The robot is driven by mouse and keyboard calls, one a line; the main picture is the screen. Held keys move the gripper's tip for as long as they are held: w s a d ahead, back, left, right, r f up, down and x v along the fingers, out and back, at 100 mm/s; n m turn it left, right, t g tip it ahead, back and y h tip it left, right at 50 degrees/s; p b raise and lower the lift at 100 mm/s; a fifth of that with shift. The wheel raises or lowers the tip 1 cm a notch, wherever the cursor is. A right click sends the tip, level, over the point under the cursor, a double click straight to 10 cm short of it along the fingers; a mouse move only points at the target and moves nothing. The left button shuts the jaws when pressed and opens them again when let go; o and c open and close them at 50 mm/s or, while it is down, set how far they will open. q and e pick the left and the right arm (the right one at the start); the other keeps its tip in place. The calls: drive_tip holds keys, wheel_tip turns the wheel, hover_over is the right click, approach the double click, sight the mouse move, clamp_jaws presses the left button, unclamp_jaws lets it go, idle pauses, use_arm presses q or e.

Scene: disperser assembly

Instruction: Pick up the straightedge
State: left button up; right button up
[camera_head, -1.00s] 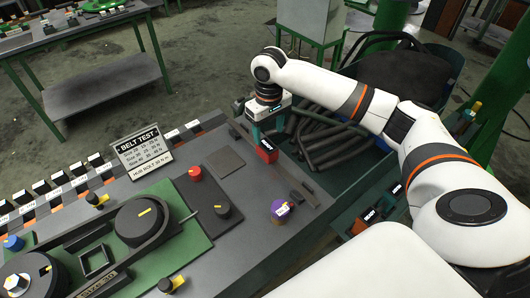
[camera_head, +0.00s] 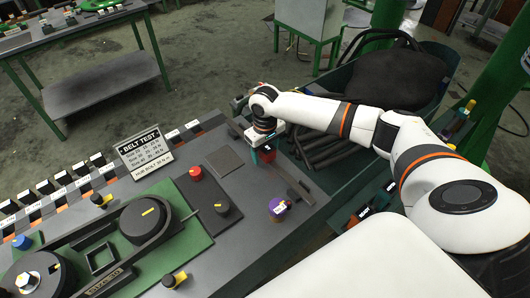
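A thin grey bar (camera_head: 290,180), which looks like the straightedge, lies on the grey workbench (camera_head: 240,255) near its right edge, running down and right from my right gripper. A small dark piece shows near its lower end. My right gripper (camera_head: 267,160) points down at the bar's upper end, low over the bench. Its red and dark finger parts cover that end, so I cannot tell whether it touches or grips the bar. My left gripper is not in view.
A "BELT TEST" sign (camera_head: 144,151), a red knob (camera_head: 195,173) and a green pulley fixture (camera_head: 190,222) are left. A green bin (camera_head: 345,192) with dark hoses (camera_head: 325,150) adjoins the bench's right edge.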

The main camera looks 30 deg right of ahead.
drive_tip(key=shift+w+r, duration=0.1)
clamp_jaws()
wheel_tip(320, 180, up, 10)
drive_tip(key=shift+b, duration=1.15)
